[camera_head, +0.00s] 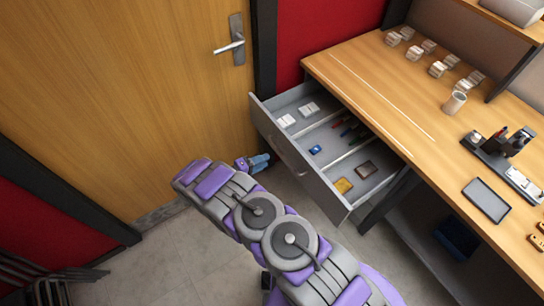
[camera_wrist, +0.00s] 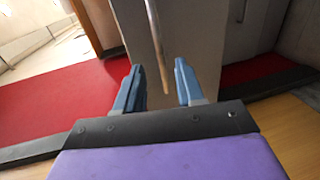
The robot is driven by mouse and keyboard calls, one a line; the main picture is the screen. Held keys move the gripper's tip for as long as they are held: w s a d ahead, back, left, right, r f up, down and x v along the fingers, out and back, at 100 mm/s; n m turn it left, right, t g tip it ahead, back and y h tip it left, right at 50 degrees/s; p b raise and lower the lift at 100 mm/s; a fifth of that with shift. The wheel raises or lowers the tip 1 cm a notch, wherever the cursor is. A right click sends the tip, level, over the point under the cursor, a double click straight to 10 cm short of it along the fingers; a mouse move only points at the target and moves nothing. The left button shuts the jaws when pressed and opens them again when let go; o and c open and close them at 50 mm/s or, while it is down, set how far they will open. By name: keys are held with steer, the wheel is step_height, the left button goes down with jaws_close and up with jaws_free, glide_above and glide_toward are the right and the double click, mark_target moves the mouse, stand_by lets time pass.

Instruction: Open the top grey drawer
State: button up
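The top grey drawer (camera_head: 310,165) is pulled out from under the wooden desk, and its inside shows in the head view. Small items lie in its compartments. Its handle (camera_head: 283,152) is on the front face. My gripper (camera_head: 258,162) is low in front of the drawer, left of the handle in the head view. In the wrist view my two blue fingers (camera_wrist: 158,88) are spread apart. The handle bar (camera_wrist: 157,40) shows ahead between them, apart from both fingers. The drawer front (camera_wrist: 190,50) is behind it.
A wooden door (camera_head: 120,90) with a metal handle (camera_head: 232,44) is at left. A dark blue bin (camera_head: 457,238) is under the desk.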

steer(key=p+v, duration=0.1)
steer(key=v, duration=0.9)
steer(key=w+a+r+m+t+y, duration=0.15)
steer(key=w+r+y, duration=0.25)
steer(key=w+r, duration=0.45)
steer(key=w+a+r+t+y, duration=0.2)
steer(key=w+r+y, duration=0.1)
steer(key=w+r, duration=0.6)
steer(key=w+r+y, duration=0.5)
steer(key=r+y, duration=0.1)
steer(key=r, duration=0.6)
steer(key=s+d+r+m+g+y, duration=0.1)
steer(key=s+d+r+g+y, duration=0.15)
steer(key=s+d+r, duration=0.55)
steer(key=s+d+r+g+y, duration=0.1)
steer(key=s+d+g, duration=0.4)
steer(key=s, duration=0.7)
steer(key=s+d+m+g+h, duration=0.1)
steer(key=s+d+g, duration=0.1)
steer(key=s+d, duration=0.4)
steer(key=s+d+f+m+g+h, duration=0.1)
steer(key=s+d, duration=0.5)
steer(key=s, duration=1.1)
steer(key=s+d+m+g+h, duration=0.1)
steer(key=s+d+m+g, duration=0.1)
steer(key=s+d+g, duration=0.2)
steer(key=s+d, duration=0.3)
steer(key=s, duration=0.5)
steer(key=shift+f+m+h, duration=0.3)
steer(key=shift+m+h, duration=0.05)
